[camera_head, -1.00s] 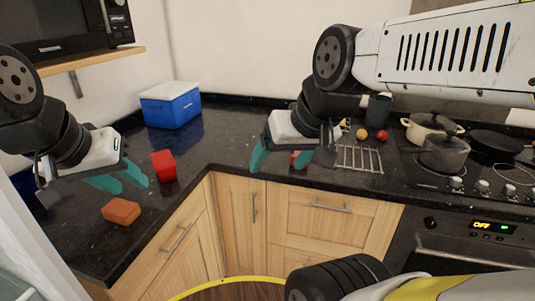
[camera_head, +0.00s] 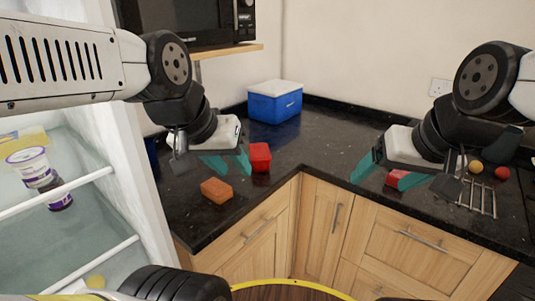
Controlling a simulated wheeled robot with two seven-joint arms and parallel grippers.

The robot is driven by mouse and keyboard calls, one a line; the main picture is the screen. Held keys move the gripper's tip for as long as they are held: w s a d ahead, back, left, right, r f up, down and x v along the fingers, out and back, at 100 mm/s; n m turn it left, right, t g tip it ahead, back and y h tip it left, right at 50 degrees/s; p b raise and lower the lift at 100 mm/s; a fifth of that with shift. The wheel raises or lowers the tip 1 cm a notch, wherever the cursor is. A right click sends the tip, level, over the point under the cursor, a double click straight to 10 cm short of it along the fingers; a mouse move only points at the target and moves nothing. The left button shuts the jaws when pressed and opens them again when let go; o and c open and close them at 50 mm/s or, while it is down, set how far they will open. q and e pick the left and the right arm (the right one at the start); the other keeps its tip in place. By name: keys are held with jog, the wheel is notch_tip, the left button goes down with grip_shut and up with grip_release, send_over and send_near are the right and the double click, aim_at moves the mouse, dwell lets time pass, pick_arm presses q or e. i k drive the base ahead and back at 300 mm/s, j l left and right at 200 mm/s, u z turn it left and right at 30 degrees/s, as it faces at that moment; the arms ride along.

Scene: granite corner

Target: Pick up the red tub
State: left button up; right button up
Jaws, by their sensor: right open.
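A small red tub (camera_head: 260,157) stands on the dark counter, in front of the blue box. My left gripper (camera_head: 228,165) is just left of it, fingers apart with a gap between them and nothing seen held. Whether a finger touches the tub is unclear. My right gripper (camera_head: 387,174) is open over the counter on the right. A second red thing (camera_head: 394,178) shows between or behind its fingers, partly hidden; I cannot tell its shape. An orange block (camera_head: 217,190) lies in front of the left gripper.
A blue box with a white lid (camera_head: 275,102) stands at the back. A wire rack (camera_head: 480,197), a red ball (camera_head: 502,173) and a yellow ball (camera_head: 475,167) are at right. A microwave (camera_head: 190,20) hangs above.

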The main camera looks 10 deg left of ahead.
aim_at(259, 167)
jog(key=i+l+u, duration=0.85)
jog(key=i+l, duration=0.15)
jog(key=l, duration=0.1)
